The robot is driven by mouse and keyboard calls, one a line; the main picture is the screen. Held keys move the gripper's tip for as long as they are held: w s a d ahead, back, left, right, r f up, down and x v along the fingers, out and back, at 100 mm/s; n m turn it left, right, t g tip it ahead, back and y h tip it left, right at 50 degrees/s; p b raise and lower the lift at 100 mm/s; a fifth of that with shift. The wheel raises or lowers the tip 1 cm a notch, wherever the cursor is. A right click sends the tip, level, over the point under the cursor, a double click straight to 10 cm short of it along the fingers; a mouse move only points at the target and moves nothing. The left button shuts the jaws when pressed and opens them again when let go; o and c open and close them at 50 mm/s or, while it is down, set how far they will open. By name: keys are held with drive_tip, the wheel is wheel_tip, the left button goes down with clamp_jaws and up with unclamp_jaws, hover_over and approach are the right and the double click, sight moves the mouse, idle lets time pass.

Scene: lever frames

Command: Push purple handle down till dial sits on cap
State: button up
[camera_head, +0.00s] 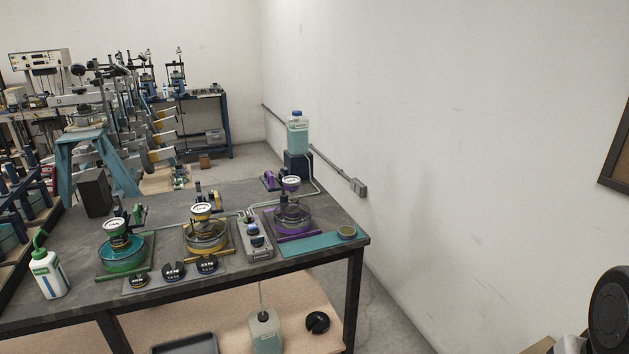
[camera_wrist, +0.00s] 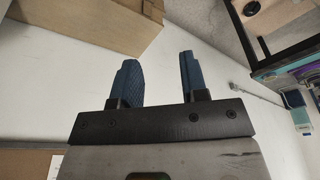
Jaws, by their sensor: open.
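The purple lever device (camera_head: 292,218) stands at the right end of the dark workbench in the head view. Its dial (camera_head: 291,182) is white-faced and sits above the round purple-rimmed dish. A purple handle part (camera_head: 270,180) shows behind and left of the dial. Whether the dial touches a cap is too small to tell. My gripper (camera_wrist: 156,77) shows in the wrist view with two blue fingers apart and nothing between them. It is away from the purple device, which I cannot make out clearly in that view.
A yellow device (camera_head: 206,235) and a green device (camera_head: 122,252) stand left of the purple one. A control box (camera_head: 256,240) sits between yellow and purple. A teal mat (camera_head: 310,244) lies at the front right. A bottle (camera_head: 297,132) stands behind. A cardboard box (camera_wrist: 90,22) shows near my gripper.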

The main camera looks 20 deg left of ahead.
drive_tip(key=shift+w+r, duration=0.1)
drive_tip(key=shift+c, duration=0.2)
drive_tip(key=w+a+r+n, duration=0.1)
drive_tip(key=w+a+r, duration=0.25)
drive_tip(key=w, duration=0.35)
drive_tip(key=w+a+r+n, duration=0.1)
drive_tip(key=w+a+r, duration=0.25)
drive_tip(key=w, duration=0.35)
drive_tip(key=w+a+r, duration=0.3)
drive_tip(key=w+r, duration=0.2)
drive_tip(key=w, duration=0.3)
drive_tip(key=w+a+r+n+g, duration=0.1)
drive_tip(key=w+a+r+n, duration=0.25)
drive_tip(key=w+a, duration=1.4)
drive_tip(key=n+g, duration=0.2)
drive_tip(key=n, duration=0.2)
hover_over(270, 173)
wheel_tip(270, 173, down, 12)
drive_tip(key=shift+f, duration=0.1)
drive_tip(key=shift+f, duration=0.1)
drive_tip(key=shift+f, duration=3.8)
